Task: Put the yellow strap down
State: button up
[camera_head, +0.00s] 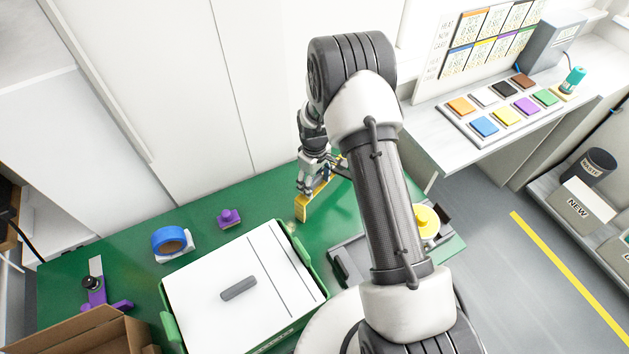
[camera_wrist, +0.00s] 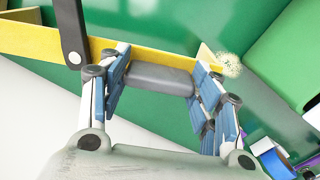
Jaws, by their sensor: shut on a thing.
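My gripper (camera_head: 318,174) is over the green table at the back, below my bent arm. It is shut on the yellow strap (camera_head: 303,208), a narrow band that hangs below the fingers close to the table top. I cannot tell whether the strap touches the table. In the wrist view the yellow strap (camera_wrist: 150,57) runs from the upper left to past the right finger, and a grey block (camera_wrist: 160,78) sits between the blue finger pads. My arm hides part of the strap in the head view.
A white-lidded box (camera_head: 215,295) with green handles stands in front. A purple piece (camera_head: 229,217), a blue tape roll (camera_head: 169,240) and a cardboard box (camera_head: 105,335) are to the left. A yellow round part (camera_head: 427,221) on a grey fixture is right of my arm.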

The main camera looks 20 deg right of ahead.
jog(key=shift+f, duration=0.15)
jog(key=o, duration=1.6)
jog(key=shift+c, duration=0.2)
